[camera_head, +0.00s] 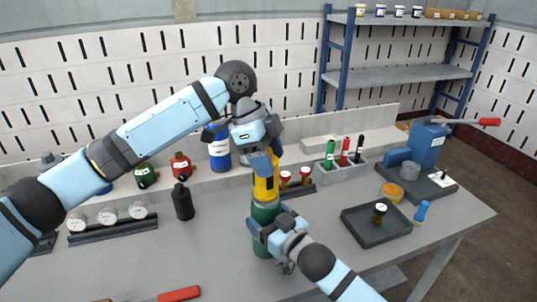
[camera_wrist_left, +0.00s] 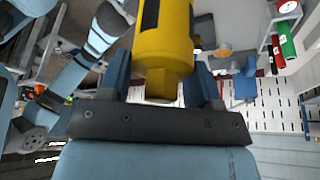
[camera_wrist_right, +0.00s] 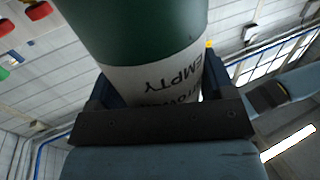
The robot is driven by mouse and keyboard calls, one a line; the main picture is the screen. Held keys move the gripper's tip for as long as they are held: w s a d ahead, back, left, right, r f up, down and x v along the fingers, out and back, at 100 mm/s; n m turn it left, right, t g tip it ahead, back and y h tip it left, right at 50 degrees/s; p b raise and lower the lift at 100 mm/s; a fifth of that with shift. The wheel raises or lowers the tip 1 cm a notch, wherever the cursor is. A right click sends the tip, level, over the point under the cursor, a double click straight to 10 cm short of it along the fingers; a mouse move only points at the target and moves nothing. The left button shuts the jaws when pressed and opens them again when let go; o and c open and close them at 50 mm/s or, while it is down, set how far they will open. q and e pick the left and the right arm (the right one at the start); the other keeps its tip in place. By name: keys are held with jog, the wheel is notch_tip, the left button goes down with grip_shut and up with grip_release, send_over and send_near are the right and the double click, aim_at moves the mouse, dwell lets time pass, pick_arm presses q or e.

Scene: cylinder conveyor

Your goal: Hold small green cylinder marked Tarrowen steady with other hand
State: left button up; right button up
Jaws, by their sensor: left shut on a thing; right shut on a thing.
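The green cylinder (camera_head: 264,214) stands upright on the grey table near the middle of the head view. In the right wrist view its green body (camera_wrist_right: 135,30) carries a white label reading EMPTY, with a partly hidden line below. My right gripper (camera_head: 268,236) is shut around its lower part. A yellow cylindrical piece (camera_head: 265,188) sits directly above the green cylinder, in line with it. My left gripper (camera_head: 264,166) is shut on the yellow piece from above, which also fills the left wrist view (camera_wrist_left: 163,45). Whether the two pieces are joined cannot be told.
A dark tray (camera_head: 357,237) with a small gauge lies at right. A blue vise-like device (camera_head: 428,145) with a red-tipped lever stands behind it. A black bottle (camera_head: 183,203) and a row of gauges (camera_head: 108,217) are at left. A red-handled object (camera_head: 178,294) lies at the front edge.

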pick_arm(q)
jog(key=c, duration=0.3)
jog(key=o, duration=0.8)
jog(key=shift+o, duration=0.2)
jog(key=shift+w+a, duration=0.1)
jog(key=shift+a, duration=0.2)
jog(key=c, duration=0.7)
jog(key=o, duration=0.9)
jog(key=shift+c, duration=0.2)
jog(key=shift+r, duration=1.3)
